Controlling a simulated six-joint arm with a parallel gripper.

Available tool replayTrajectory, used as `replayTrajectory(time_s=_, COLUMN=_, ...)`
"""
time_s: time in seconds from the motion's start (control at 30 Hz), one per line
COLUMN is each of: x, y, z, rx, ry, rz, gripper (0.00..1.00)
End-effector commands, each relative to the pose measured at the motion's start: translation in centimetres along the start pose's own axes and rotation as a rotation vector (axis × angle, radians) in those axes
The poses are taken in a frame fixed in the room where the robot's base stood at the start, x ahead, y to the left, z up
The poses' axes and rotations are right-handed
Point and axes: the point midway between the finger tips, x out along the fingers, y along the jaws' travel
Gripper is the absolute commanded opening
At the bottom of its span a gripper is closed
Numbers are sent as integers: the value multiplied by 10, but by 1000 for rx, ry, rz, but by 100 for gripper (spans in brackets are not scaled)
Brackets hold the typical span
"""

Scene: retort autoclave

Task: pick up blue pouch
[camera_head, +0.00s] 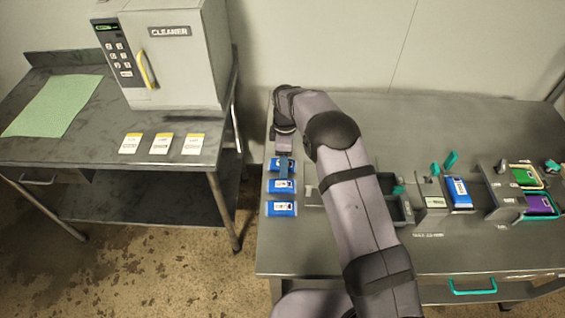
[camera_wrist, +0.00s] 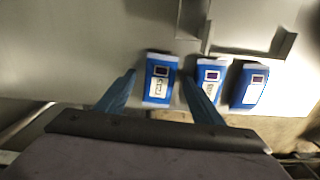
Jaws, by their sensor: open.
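Three blue pouches with white labels lie in a column at the left end of the right-hand table. In the head view they are the far pouch (camera_head: 273,164), the middle pouch (camera_head: 290,187) and the near pouch (camera_head: 280,209). My gripper (camera_head: 284,170) is over the far one and partly covers it. In the wrist view my open gripper (camera_wrist: 160,77) has one finger on each side of the leftmost blue pouch (camera_wrist: 160,88). The other two pouches (camera_wrist: 208,73) (camera_wrist: 249,88) lie to its right. I cannot tell whether the fingers touch the pouch.
Another blue pouch (camera_head: 459,191) sits in a holder to the right, near green (camera_head: 524,176) and purple (camera_head: 540,205) pouches. A grey tray edge (camera_wrist: 265,50) is close beyond the pouches. A cleaner machine (camera_head: 172,60) and white-yellow packets (camera_head: 162,144) are on the left table.

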Motion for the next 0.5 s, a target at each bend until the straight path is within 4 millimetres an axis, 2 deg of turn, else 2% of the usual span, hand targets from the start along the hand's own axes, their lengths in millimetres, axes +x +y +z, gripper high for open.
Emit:
replayTrajectory(time_s=0.27, x=4, y=0, z=0, rx=0, ry=0, rz=1, gripper=61)
replayTrajectory(time_s=0.3, x=4, y=0, z=0, rx=0, ry=0, rz=1, gripper=59)
replayTrajectory(time_s=0.47, x=4, y=0, z=0, rx=1, ry=0, rz=1, gripper=20)
replayTrajectory(time_s=0.5, x=4, y=0, z=0, rx=1, ry=0, rz=1, gripper=16)
